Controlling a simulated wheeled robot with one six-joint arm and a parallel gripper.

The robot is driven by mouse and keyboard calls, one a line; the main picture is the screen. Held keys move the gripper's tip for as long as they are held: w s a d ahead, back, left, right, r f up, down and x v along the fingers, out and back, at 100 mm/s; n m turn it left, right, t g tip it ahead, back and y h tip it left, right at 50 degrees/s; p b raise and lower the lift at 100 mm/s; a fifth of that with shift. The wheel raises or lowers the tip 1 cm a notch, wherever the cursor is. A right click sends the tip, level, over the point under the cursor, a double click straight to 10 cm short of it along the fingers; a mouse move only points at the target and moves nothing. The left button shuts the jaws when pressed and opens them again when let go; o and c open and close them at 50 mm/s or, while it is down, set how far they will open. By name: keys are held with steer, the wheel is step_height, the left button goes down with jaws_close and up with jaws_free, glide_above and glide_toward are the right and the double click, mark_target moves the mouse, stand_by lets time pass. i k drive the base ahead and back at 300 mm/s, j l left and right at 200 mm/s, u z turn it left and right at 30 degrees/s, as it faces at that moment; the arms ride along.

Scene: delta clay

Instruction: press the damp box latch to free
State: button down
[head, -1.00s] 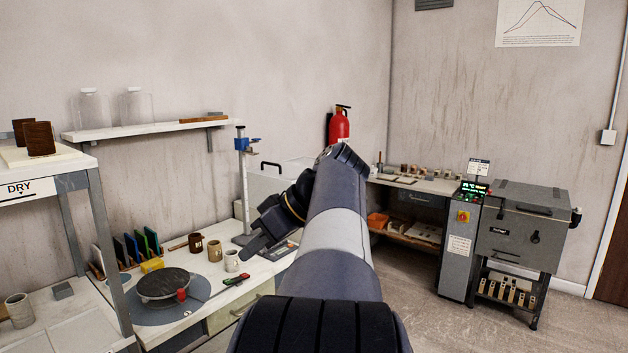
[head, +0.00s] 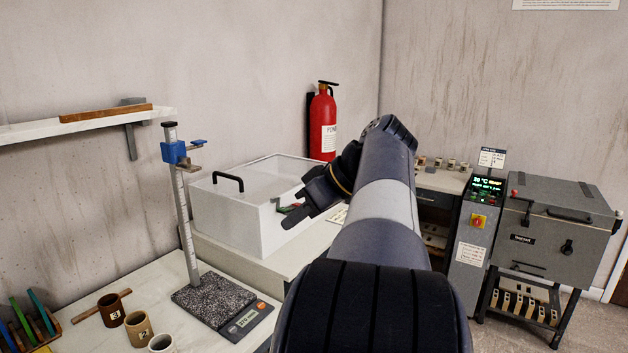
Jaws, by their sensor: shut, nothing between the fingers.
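The damp box (head: 235,215) is a white box with a pale, see-through-looking lid (head: 262,178) and a black handle (head: 228,181). It stands on the counter left of my arm, with its lid down. My gripper (head: 293,218) is dark and points left and down in front of that face, close to the latch. Its fingers look together and hold nothing. I cannot tell whether they touch the latch.
A height gauge (head: 181,215) with a blue slider stands on a speckled plate left of the box. A red extinguisher (head: 322,125) hangs behind the box. A kiln (head: 556,230) and its control cabinet (head: 474,235) stand at right.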

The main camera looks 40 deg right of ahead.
mark_target(281, 210)
steer(key=i+l+z, duration=0.25)
steer(key=i+l, duration=0.55)
